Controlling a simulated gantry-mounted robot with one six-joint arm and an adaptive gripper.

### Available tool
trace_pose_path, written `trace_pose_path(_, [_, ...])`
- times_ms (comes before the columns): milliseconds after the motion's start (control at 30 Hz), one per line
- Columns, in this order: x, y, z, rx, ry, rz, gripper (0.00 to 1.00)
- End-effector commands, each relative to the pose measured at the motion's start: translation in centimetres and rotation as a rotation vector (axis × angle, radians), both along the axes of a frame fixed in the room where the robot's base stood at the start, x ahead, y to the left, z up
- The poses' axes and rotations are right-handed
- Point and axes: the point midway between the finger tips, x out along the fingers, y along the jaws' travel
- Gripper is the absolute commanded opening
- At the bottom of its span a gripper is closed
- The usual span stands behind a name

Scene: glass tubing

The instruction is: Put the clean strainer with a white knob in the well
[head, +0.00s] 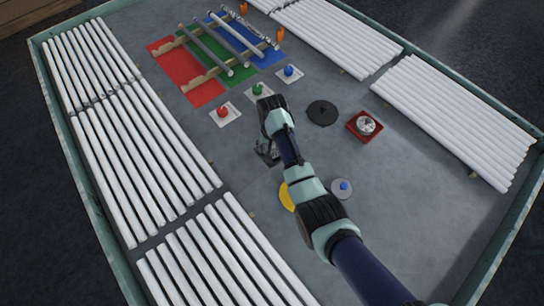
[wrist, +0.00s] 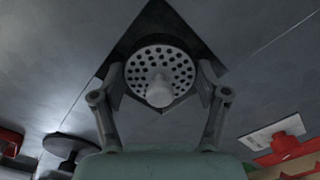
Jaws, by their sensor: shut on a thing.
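My gripper (wrist: 160,92) is shut on a pale round strainer with many dark holes. The strainer (wrist: 178,62) has a white knob (wrist: 160,91) between the fingers. The dark, diamond-shaped well (wrist: 160,15) shows behind and around the strainer in the wrist view. The strainer lies over the well's opening, but I cannot tell its height above it. In the head view my gripper (head: 268,152) is at the well, and my arm hides the strainer.
A black disc (head: 322,113), a red tray (head: 365,126) with a silver piece, a grey disc with a blue knob (head: 343,188) and a partly hidden yellow disc (head: 287,197) lie around. White tiles with red (head: 223,113), green and blue knobs stand behind. White tubes (head: 140,160) line the sides.

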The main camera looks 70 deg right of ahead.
Motion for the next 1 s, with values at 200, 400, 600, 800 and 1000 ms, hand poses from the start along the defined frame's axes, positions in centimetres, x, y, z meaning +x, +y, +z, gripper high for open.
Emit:
trace_pose_path(200, [0.0,0.0,-0.9,0.000,0.000,0.000,0.39])
trace_pose_path(400, [0.0,0.0,-4.3,0.002,0.002,0.000,0.39])
trace_pose_path(600, [0.0,0.0,-4.9,-0.001,-0.001,0.000,0.39])
trace_pose_path(800, [0.0,0.0,-5.3,0.000,0.000,0.000,0.39])
trace_pose_path(1000, [0.0,0.0,-5.2,0.000,0.000,0.000,0.84])
